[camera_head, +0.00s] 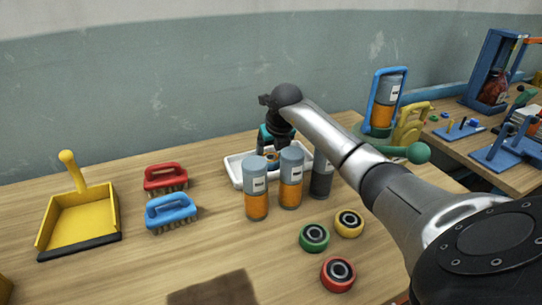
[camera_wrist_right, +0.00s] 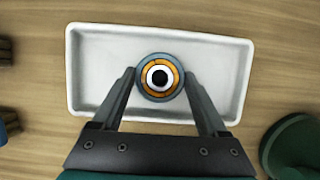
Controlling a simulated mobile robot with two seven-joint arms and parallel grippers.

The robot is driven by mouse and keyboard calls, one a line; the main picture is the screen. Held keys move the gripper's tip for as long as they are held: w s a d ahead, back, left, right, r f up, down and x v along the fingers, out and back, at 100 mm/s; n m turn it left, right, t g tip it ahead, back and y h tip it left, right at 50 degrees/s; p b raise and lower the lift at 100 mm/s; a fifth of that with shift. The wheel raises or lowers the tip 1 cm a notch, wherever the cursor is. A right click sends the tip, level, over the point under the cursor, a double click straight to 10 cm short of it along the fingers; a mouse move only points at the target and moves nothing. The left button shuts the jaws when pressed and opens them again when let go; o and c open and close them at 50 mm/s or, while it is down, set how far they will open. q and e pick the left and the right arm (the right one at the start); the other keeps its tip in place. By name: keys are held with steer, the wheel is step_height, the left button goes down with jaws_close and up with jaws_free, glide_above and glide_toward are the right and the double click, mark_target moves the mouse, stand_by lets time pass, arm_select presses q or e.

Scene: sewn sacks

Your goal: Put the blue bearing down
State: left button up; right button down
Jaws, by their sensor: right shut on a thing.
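The blue bearing (camera_wrist_right: 160,77) has a blue outer ring, an orange band and a white ring around a dark centre. My right gripper (camera_wrist_right: 160,82) is shut on it, one finger on each side. In the wrist view the bearing is over the middle of a white tray (camera_wrist_right: 95,80). The tray also shows in the head view (camera_head: 236,173), partly behind bottles, with my right gripper (camera_head: 271,149) reaching down over it. I cannot tell whether the bearing touches the tray floor. My left gripper is not in view.
Two orange-filled bottles (camera_head: 256,188) (camera_head: 290,178) and a dark bottle (camera_head: 321,175) stand close in front of the tray. Green (camera_head: 314,237), yellow (camera_head: 349,223) and red (camera_head: 338,273) bearings lie nearer. Red (camera_head: 165,179) and blue (camera_head: 171,212) brushes and a yellow dustpan (camera_head: 80,220) are left.

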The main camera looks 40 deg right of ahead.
steer(key=shift+r, duration=0.1)
jaws_free()
steer(key=shift+s+r, duration=0.1)
steer(key=shift+r, duration=0.15)
steer(key=p+v, duration=0.2)
steer(key=v, duration=0.9)
steer(key=shift+s+r, duration=0.2)
